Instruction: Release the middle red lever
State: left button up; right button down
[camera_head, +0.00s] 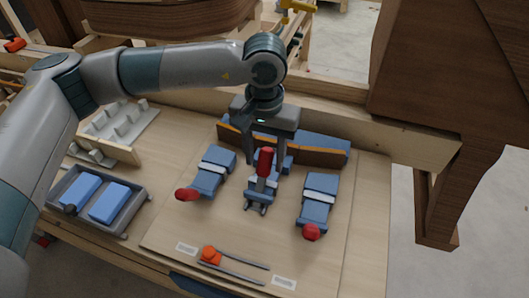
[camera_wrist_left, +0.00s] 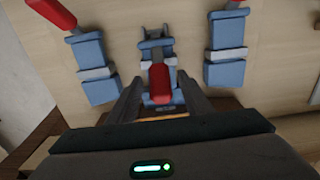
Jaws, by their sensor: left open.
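The middle red lever (camera_head: 265,160) stands up from its blue clamp (camera_head: 262,187), between two similar clamps. My left gripper (camera_head: 265,168) is open, with one finger on each side of this lever. The wrist view shows the red lever (camera_wrist_left: 159,77) between the spread fingers of the left gripper (camera_wrist_left: 161,88); I cannot tell whether either finger touches it. The left red lever (camera_head: 187,194) and right red lever (camera_head: 311,232) lie low, pointing toward the near edge. The brown curved wood piece (camera_head: 318,157) sits behind the clamps, partly hidden by my gripper. My right gripper is out of view.
A grey tray (camera_head: 129,222) with blue blocks stands at the left, beside a grey pegged rack (camera_head: 120,127). An orange-ended tool (camera_head: 210,256) lies near the front edge. A dark wooden chair form (camera_head: 451,80) rises at the right. The board's right side is clear.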

pick_arm(q)
jog(key=shift+f, duration=0.25)
grip_shut()
